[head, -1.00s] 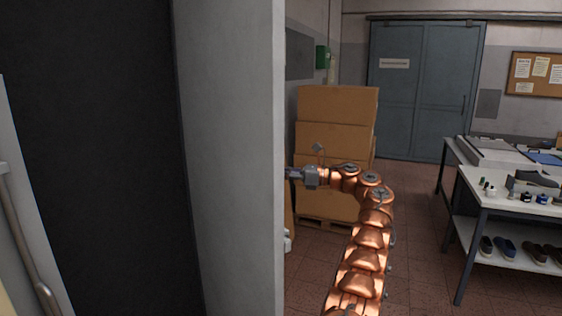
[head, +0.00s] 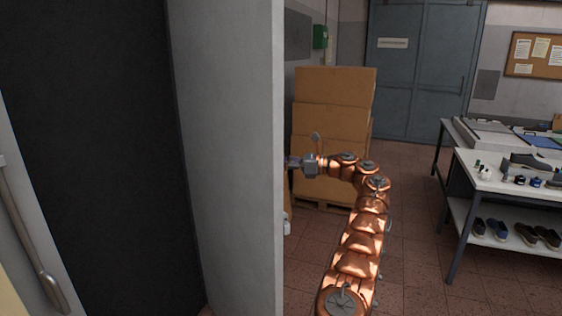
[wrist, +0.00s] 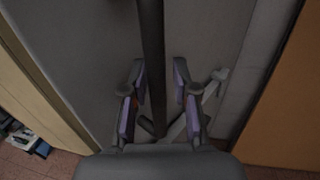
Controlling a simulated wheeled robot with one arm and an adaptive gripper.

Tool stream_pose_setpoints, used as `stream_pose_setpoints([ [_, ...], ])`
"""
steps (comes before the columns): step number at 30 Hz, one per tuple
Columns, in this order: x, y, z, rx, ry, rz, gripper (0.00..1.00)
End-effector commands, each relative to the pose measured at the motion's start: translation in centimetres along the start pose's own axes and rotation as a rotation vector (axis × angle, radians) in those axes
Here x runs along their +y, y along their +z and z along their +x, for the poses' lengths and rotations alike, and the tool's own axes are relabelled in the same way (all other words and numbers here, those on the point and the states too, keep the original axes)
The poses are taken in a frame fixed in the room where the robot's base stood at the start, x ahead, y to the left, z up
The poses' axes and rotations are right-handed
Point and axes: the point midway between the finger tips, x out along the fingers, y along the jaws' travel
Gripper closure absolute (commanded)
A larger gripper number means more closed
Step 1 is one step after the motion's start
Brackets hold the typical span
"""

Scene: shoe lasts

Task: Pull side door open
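My gripper (head: 290,163) reaches to the far side of a grey wall end or panel (head: 232,150) in the head view, its tips partly hidden by that edge. In the wrist view my gripper (wrist: 158,100) is open, with a purple-padded finger on each side of a dark upright bar (wrist: 151,50). The bar looks like a handle in front of a grey door surface (wrist: 95,50). A gap shows on both sides of the bar, narrower on the left. Whether this surface is the side door, I cannot tell for certain; the head view hides it.
Stacked cardboard boxes (head: 334,88) on a pallet stand just beyond my gripper. At the far left is another panel with a bar handle (head: 30,235) beside a dark surface (head: 90,130). A workbench (head: 478,182) stands right; floor between is clear.

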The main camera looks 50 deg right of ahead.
Motion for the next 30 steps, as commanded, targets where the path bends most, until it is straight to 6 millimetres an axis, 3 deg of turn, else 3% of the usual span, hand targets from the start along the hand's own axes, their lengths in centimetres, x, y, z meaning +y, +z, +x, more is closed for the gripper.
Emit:
stream_pose_setpoints([
  [3, 0.06, 0.29, 0.05, -0.002, 0.001, -0.004, 0.57],
  [30, 0.83, 0.96, -0.38, -0.021, -0.014, -0.017, 0.57],
])
